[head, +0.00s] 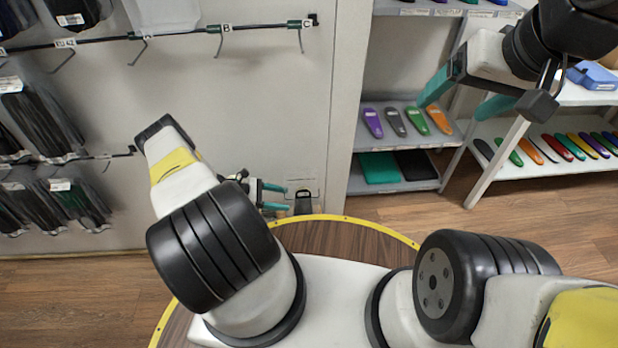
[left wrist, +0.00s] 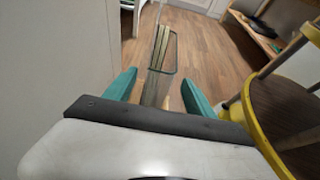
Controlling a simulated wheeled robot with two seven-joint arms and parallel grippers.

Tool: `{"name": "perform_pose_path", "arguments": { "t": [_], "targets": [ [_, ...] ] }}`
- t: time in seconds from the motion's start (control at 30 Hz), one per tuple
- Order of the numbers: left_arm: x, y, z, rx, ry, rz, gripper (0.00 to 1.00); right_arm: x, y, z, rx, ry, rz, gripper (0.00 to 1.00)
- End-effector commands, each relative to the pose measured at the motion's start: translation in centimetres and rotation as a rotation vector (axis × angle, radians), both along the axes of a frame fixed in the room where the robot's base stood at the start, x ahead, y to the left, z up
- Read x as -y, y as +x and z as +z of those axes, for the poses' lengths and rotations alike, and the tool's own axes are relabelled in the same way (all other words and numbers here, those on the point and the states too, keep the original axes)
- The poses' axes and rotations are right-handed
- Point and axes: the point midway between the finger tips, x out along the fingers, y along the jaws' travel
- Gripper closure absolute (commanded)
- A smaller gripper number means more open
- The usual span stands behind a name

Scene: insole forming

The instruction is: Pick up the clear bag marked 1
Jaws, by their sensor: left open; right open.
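In the left wrist view, a see-through clear bag (left wrist: 157,62) with tan strips inside and a thin dark outline stands between the teal fingers of my left gripper (left wrist: 160,92). The fingers are apart on either side of it; I cannot tell whether they touch it. No mark 1 is readable on it. In the head view my left gripper (head: 276,197) is low by the wall, partly hidden behind my arm. A small dark item (head: 303,202) is just right of its fingertips. My right gripper (head: 466,97) is open and empty at the upper right.
Dark packs (head: 38,120) hang from hooks on the left wall, below a rail (head: 180,34) with labels B and C. Shelves (head: 400,187) at the right hold coloured insoles (head: 415,120). A round yellow-rimmed base (head: 345,219) is below. Wooden floor (head: 75,290) is open at lower left.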

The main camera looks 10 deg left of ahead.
Motion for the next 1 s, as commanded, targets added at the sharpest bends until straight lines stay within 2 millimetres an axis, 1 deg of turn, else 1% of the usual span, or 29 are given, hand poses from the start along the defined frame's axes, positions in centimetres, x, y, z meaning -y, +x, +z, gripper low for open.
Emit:
{"name": "perform_pose_path", "arguments": {
  "t": [0.1,0.27,0.4,0.5,0.6,0.77,0.87,0.9,0.97,1.0],
  "targets": [
    [1.3,0.3,-0.4,0.0,-0.001,-0.003,0.36,0.0,0.0,0.0,0.0,0.0,0.0,0.2],
    [2.6,0.8,-0.5,0.001,-0.001,-0.004,0.36,0.0,0.0,0.0,0.0,0.0,0.0,0.2],
    [4.7,1.5,-0.7,0.0,-0.001,-0.005,0.36,0.0,0.0,0.0,0.0,0.0,0.0,0.2],
    [5.9,1.9,-1.3,0.0,0.0,-0.004,0.36,0.0,0.0,0.0,0.0,0.0,0.0,0.2],
    [6.3,2.1,-1.5,0.001,0.001,-0.002,0.36,0.0,0.0,0.0,0.0,0.0,0.0,0.2],
    [6.3,2.1,-1.5,0.001,0.001,-0.002,0.36,0.0,0.0,0.0,0.0,0.0,0.0,0.2],
    [6.3,2.1,-1.5,0.001,0.001,-0.002,0.54,0.0,0.0,0.0,0.0,0.0,0.0,0.2],
    [6.3,2.1,-1.5,0.001,0.001,-0.002,0.62,0.0,0.0,0.0,0.0,0.0,0.0,0.2],
    [6.3,2.1,-1.5,0.001,0.001,-0.002,0.74,0.0,0.0,0.0,0.0,0.0,0.0,0.2],
    [6.3,2.1,-1.5,0.001,0.001,-0.002,0.82,0.0,0.0,0.0,0.0,0.0,0.0,0.2]
  ]
}}
